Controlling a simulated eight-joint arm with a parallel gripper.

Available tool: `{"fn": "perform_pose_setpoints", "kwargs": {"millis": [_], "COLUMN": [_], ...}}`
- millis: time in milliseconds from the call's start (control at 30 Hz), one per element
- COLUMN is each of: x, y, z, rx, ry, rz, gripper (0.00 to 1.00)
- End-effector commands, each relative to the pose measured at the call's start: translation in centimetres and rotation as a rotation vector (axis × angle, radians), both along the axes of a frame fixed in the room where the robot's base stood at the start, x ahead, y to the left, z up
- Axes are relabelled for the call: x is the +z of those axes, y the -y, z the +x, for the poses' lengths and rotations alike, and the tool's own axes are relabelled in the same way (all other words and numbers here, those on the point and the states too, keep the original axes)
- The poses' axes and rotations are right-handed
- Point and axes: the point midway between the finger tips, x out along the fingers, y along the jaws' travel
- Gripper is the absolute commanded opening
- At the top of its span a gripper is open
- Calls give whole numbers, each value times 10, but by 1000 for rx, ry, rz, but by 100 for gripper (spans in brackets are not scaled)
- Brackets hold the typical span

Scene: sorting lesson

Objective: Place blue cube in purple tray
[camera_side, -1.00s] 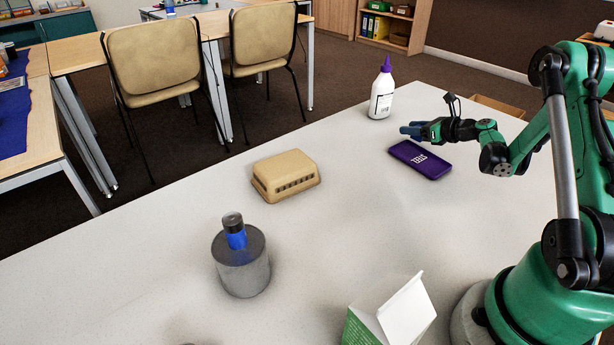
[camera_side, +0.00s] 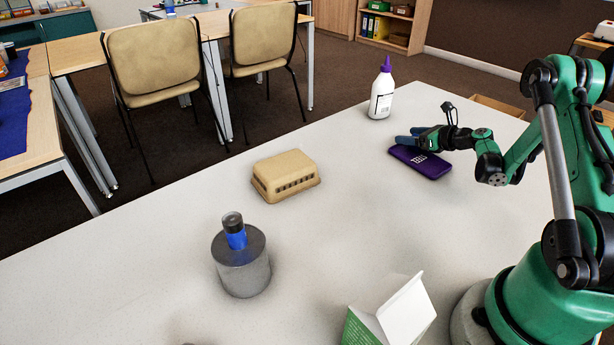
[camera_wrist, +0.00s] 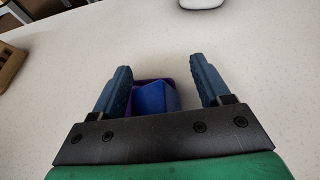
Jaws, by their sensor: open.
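The purple tray (camera_side: 421,163) lies on the pale table at the right in the side view, with white lettering on its front. In the wrist view its purple rim (camera_wrist: 137,88) shows between my fingers. The blue cube (camera_wrist: 155,98) appears within that purple outline in the wrist view; its underside is hidden. I cannot make the cube out in the side view. My gripper (camera_side: 405,138) is low over the far part of the tray. In the wrist view my gripper (camera_wrist: 161,70) is open, a blue finger on each side of the cube with gaps between.
A white bottle with a purple cap (camera_side: 381,95) stands behind the tray. A tan box (camera_side: 285,175) is left of it. A grey cylinder with a blue-and-black piece on top (camera_side: 241,270) and a green-and-white carton (camera_side: 405,312) stand nearer. The table's middle is clear.

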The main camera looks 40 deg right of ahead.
Motion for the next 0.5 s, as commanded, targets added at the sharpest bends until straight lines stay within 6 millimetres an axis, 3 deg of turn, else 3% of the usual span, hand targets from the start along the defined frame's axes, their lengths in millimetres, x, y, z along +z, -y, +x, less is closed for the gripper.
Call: {"fn": "perform_pose_setpoints", "kwargs": {"millis": [100,500], "x": [5,30], "y": [0,0], "z": [-3,-63], "rx": [-1,-2], "ry": [0,0], "rz": [1,0], "gripper": [70,70]}}
